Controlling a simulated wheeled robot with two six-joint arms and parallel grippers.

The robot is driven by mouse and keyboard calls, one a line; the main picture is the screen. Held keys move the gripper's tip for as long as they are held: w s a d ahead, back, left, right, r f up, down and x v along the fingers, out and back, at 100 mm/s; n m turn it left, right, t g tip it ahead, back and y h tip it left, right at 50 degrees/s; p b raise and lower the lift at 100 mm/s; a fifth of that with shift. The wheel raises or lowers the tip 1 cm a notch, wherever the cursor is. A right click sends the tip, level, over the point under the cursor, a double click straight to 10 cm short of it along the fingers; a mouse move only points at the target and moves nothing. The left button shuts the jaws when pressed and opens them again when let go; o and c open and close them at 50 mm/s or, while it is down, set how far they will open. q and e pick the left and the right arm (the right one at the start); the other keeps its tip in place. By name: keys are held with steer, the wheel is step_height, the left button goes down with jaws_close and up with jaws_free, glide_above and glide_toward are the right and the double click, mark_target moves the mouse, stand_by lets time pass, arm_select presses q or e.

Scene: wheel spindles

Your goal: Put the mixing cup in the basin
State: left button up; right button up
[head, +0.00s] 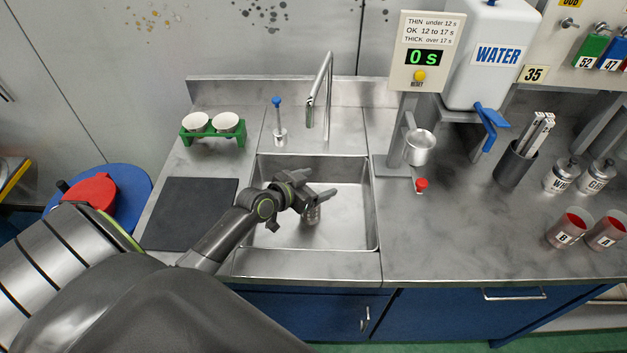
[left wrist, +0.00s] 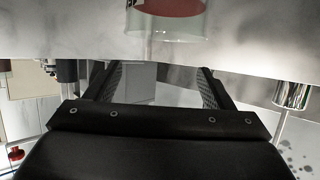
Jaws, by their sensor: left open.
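The basin (head: 352,222) is a steel sink set in the counter. A small see-through cup (head: 312,215), which seems to be the mixing cup, is in the basin below my left gripper, partly hidden by it. In the left wrist view the cup (left wrist: 166,22) shows clear walls and a red area, cut off by the top edge. My left gripper (head: 318,193) is open over the basin. In the left wrist view its two fingers (left wrist: 157,85) stand apart with nothing between them, and the cup is past their tips. My right gripper is not in view.
A tall tap (head: 326,95) rises behind the basin. Left are a green rack (head: 213,135) with white cups and a dark mat (head: 190,213). Right are a metal cup (head: 419,147) under the timer, a water tank (head: 490,55), and red cups B (head: 567,229) and A (head: 605,232).

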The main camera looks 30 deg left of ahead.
arm_select(q)
steer(key=r+v, duration=0.1)
steer(key=v, duration=1.1)
steer(key=shift+p, duration=0.4)
